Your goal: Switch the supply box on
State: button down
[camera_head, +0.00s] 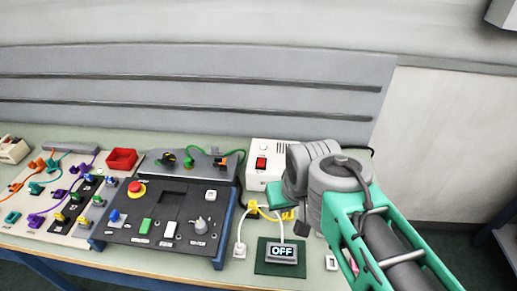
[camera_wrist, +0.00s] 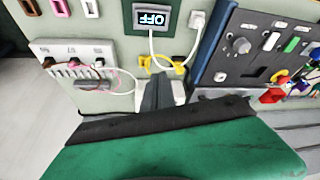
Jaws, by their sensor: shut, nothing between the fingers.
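The supply box (camera_head: 256,181) is a white box at the back of the bench in the head view, left of my arm. A red rocker switch (camera_head: 261,162) is on its face. A small display (camera_head: 282,252) in front reads OFF, and it shows upside down in the wrist view (camera_wrist: 156,17). My gripper (camera_wrist: 158,90) is shut and empty, pointing down at the bench close to the box. In the head view my wrist covers the box's right side. In the wrist view my green hand hides most of the box and its switch.
A dark control panel (camera_head: 155,233) with a red emergency button (camera_head: 136,190) stands left of the box. Yellow pieces (camera_wrist: 165,66) and a white cable lie near the fingers. A pale socket unit (camera_wrist: 75,47) is at left in the wrist view. A red tray (camera_head: 121,159) sits farther left.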

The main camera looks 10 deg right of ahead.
notch_tip(320, 180, up, 4)
jog(key=m+g+b, duration=0.2)
jog(key=m+b, duration=0.2)
jog(key=b, duration=0.3)
send_over(262, 163)
jog(key=s, duration=0.2)
jog(key=shift+a+h, duration=0.4)
jog(key=x, duration=0.8)
jog(key=s+x, duration=0.1)
jog(key=x, duration=0.3)
jog(key=shift+a+f+b, duration=0.1)
jog(key=shift+f+b, duration=0.3)
jog(key=shift+f, duration=0.55)
